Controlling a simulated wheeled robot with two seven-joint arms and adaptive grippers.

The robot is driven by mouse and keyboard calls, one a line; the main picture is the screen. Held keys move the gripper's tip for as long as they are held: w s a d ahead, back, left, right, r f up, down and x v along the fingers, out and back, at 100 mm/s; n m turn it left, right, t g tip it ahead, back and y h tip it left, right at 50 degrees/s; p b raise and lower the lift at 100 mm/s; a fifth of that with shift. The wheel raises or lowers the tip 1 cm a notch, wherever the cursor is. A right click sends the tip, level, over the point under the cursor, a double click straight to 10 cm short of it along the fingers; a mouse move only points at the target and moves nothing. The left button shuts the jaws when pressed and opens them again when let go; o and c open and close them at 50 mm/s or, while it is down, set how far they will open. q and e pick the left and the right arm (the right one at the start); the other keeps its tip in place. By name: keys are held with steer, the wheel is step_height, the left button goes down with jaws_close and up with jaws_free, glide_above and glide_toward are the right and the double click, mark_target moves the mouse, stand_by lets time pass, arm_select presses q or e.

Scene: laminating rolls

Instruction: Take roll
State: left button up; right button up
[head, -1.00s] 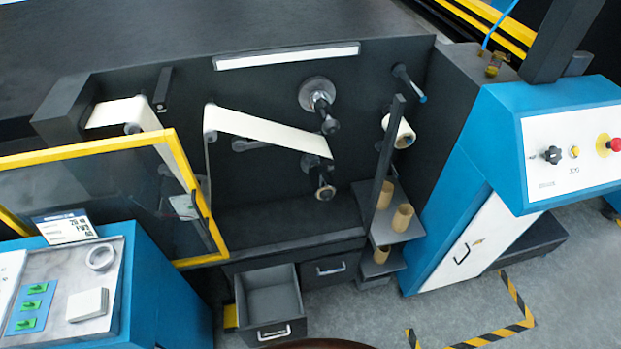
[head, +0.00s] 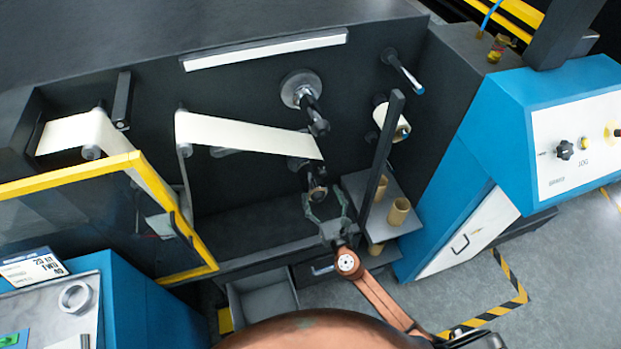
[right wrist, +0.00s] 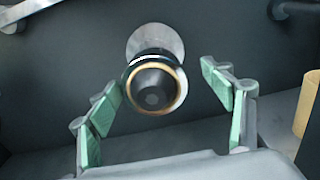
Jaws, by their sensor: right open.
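A narrow roll core (head: 317,191) with a tan rim sits around the lower black spindle of the dark machine, at the end of the pale web. It shows end-on in the right wrist view (right wrist: 178,100), with the spindle tip in its middle. My right gripper (head: 327,208) has its green-padded fingers spread just in front of and below this spindle. In the right wrist view the fingers stand on either side of the core, apparently without touching it. The gripper is empty. My left gripper is not in view.
A cream roll (head: 391,121) hangs on a spindle at the right, behind a dark upright post (head: 383,160). Tan cores (head: 399,211) stand on a side shelf. A yellow-framed clear guard (head: 100,172) is at the left. An open drawer (head: 264,302) sticks out below.

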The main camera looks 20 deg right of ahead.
mark_target(312, 181)
steer(key=shift+w+a+r, duration=0.1)
steer(key=shift+w+r, duration=0.05)
steer(key=shift+w, duration=0.4)
steer(key=w, duration=0.4)
steer(key=w+a+b, duration=0.1)
steer(key=w, duration=0.1)
steer(key=shift+f, duration=0.3)
steer(key=shift+r, duration=0.1)
steer(key=c, duration=1.5)
